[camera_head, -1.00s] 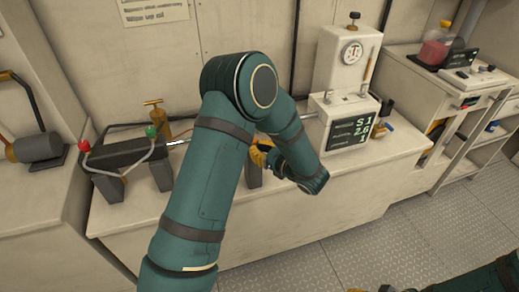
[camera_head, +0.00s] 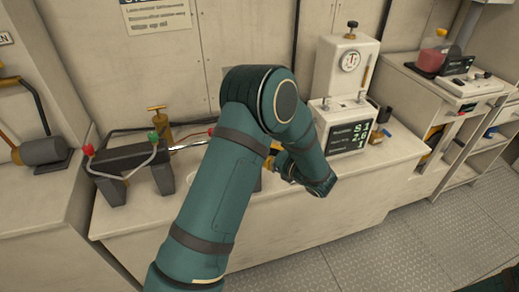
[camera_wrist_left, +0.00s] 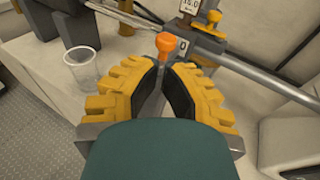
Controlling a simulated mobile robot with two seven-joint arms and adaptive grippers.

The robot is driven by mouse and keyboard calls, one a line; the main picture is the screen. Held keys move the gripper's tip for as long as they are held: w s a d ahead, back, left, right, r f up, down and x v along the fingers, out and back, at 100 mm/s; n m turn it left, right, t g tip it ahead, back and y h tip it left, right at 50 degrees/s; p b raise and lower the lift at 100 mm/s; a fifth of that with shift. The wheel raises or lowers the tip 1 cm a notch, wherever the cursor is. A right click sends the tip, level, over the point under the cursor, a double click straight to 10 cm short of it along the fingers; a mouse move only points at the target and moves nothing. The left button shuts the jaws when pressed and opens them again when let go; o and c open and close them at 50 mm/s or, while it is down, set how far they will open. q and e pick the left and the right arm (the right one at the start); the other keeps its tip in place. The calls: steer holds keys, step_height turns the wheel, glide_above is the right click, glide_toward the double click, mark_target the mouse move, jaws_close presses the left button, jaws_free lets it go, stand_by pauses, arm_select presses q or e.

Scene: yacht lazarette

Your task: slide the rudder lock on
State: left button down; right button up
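My left arm covers the middle of the head view. Its gripper (camera_head: 276,162) is largely hidden behind the arm there, by the workbench. In the left wrist view its yellow fingers (camera_wrist_left: 164,68) have black pads and come close together at the tips. The tips are at an orange-topped knob (camera_wrist_left: 172,44) with a small plate marked 0 beside it. A narrow grey strip shows between the pads; I cannot tell whether they grip it. A grey shaft (camera_wrist_left: 262,80) runs past the tips, with a yellow clamp (camera_wrist_left: 205,24) on it. I cannot identify the rudder lock for certain. My right gripper is out of view.
A clear cup (camera_wrist_left: 80,68) stands left of the fingers. The floor (camera_head: 425,235) in front is clear.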

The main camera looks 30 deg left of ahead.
arm_select(q)
steer(key=v, duration=0.8)
steer(key=shift+d+p, duration=0.35)
steer(key=shift+d, duration=0.05)
steer(key=shift+s+r, duration=0.1)
steer(key=s+d+f+n+g+h, duration=0.2)
steer(key=s+f+n+g+h, duration=0.2)
steer(key=s+f+g+h, duration=0.75)
steer(key=s+d+f+n+t+h, duration=0.7)
steer(key=d+n, duration=0.4)
steer(key=n, duration=0.7)
step_height(320, 180, down, 3)
steer(key=shift+r+t+h, duration=0.1)
steer(key=shift+t+h, duration=0.65)
steer(key=shift+t, duration=0.4)
steer(key=shift+d, duration=0.1)
